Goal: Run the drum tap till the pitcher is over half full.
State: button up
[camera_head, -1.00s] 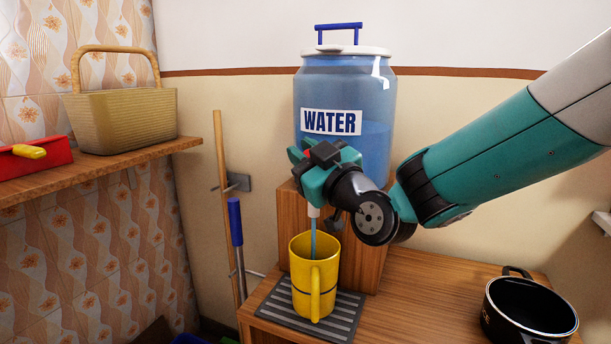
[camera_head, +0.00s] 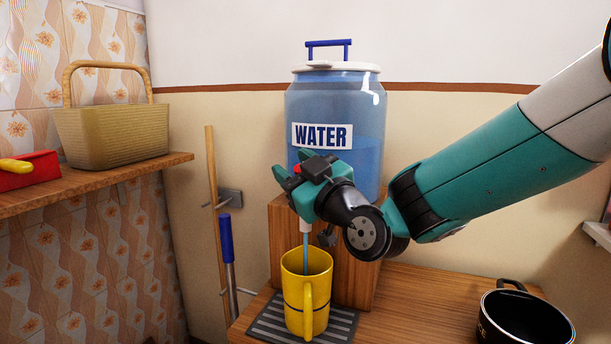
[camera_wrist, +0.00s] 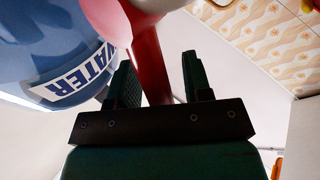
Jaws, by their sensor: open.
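The blue see-through water drum (camera_head: 335,105) stands on a wooden block, with water visible inside. Its tap shows a white spout (camera_head: 305,226) and a bit of red; the wrist view shows the red tap part (camera_wrist: 150,60) between the fingers. A thin blue stream runs from the spout into the yellow pitcher (camera_head: 306,292), which stands upright below on a dark grooved mat (camera_head: 268,322). The water level inside the pitcher cannot be made out. My gripper (camera_head: 300,170) is open at the tap, its fingers (camera_wrist: 160,78) on either side of the red part; contact is unclear.
A black pot (camera_head: 525,322) stands on the wooden counter (camera_head: 415,305) at the right. A shelf at the left holds a basket (camera_head: 112,130) and a red item (camera_head: 35,172). A wooden pole (camera_head: 215,200) and a blue-handled one lean by the wall.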

jog(key=b+v, duration=1)
jog(key=v, duration=0.7)
jog(key=shift+d, duration=0.2)
jog(key=shift+s, duration=0.1)
